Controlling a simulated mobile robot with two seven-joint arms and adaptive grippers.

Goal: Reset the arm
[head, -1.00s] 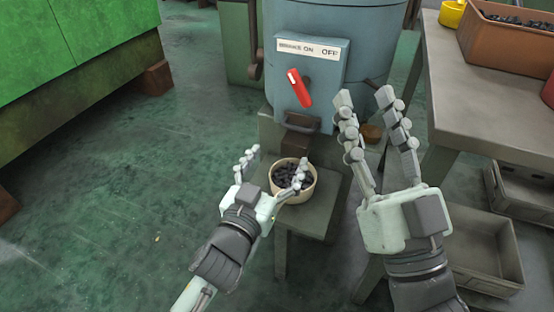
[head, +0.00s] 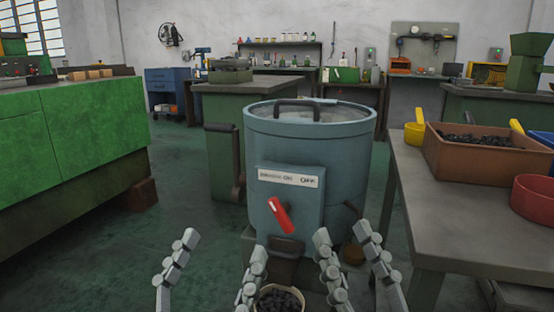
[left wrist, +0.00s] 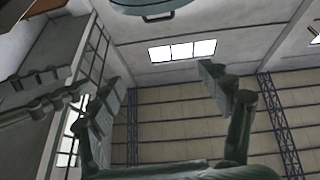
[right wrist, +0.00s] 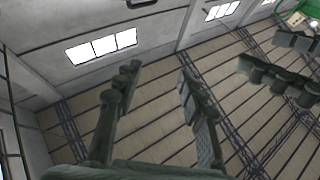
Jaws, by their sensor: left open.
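My left gripper (head: 224,245) is at the bottom of the head view, fingers spread with nothing between them. Its two fingers also show apart in the left wrist view (left wrist: 165,78). My right gripper (head: 342,234) is to its right, below the front of the blue machine, fingers apart and empty. The right wrist view shows its fingers (right wrist: 156,75) pointing up with only wall and roof behind. Both palms are below the head view's edge. Neither gripper visibly holds anything.
A blue round machine (head: 345,150) with a red lever (head: 280,216) stands ahead. A bowl of dark pieces (head: 280,300) is partly cut off below. A grey table (head: 420,200) with a brown bin (head: 470,162) is at right. A green cabinet (head: 80,140) is at left, with open floor between.

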